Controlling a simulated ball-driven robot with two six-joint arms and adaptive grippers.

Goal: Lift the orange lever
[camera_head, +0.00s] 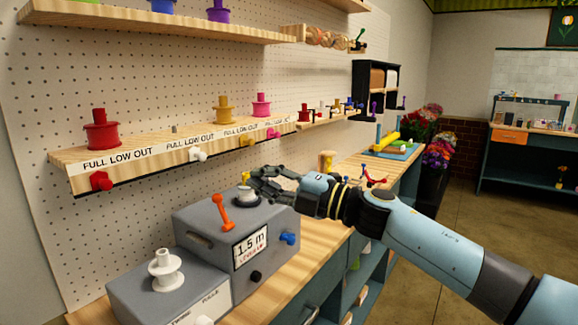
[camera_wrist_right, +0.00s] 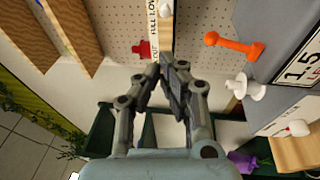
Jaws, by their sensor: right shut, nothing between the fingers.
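My left gripper is not in view.
A lower grey box with a white spool (camera_head: 165,272) stands at front left. A shelf with coloured spools (camera_head: 102,132) runs along the pegboard behind. The wooden bench front (camera_head: 300,286) is bare.

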